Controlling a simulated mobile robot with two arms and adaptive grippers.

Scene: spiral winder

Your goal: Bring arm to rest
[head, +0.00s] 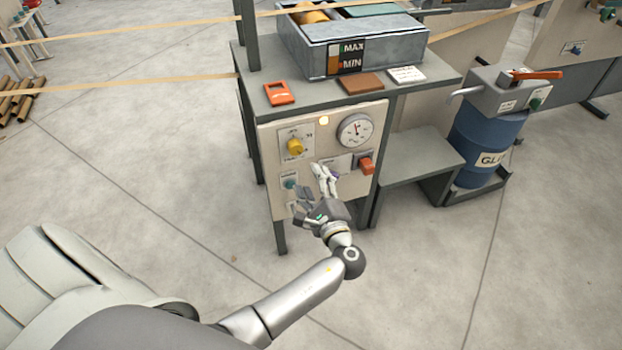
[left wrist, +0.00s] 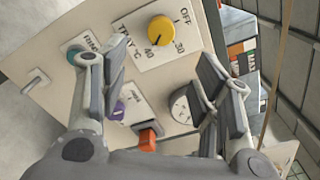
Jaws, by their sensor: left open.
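My left gripper (head: 316,190) is open and empty in front of the lower part of the control panel (head: 268,150). In the left wrist view its two fingers (left wrist: 155,95) stand wide apart with the panel behind them. The panel carries a yellow knob (head: 294,146), which also shows in the left wrist view (left wrist: 160,30). It also has a round gauge (head: 355,130), an orange switch (head: 366,166) and a teal knob (head: 290,183). A purple knob (left wrist: 119,109) is partly hidden by a finger. I cannot tell whether a fingertip touches the panel. My right gripper is not in view.
A metal bin (head: 305,58) with a MAX/MIN label stands on the bench above the panel. An orange device (head: 279,93) lies on the bench top. A blue glue drum (head: 484,150) stands at right. The floor (head: 170,150) left of the bench is clear.

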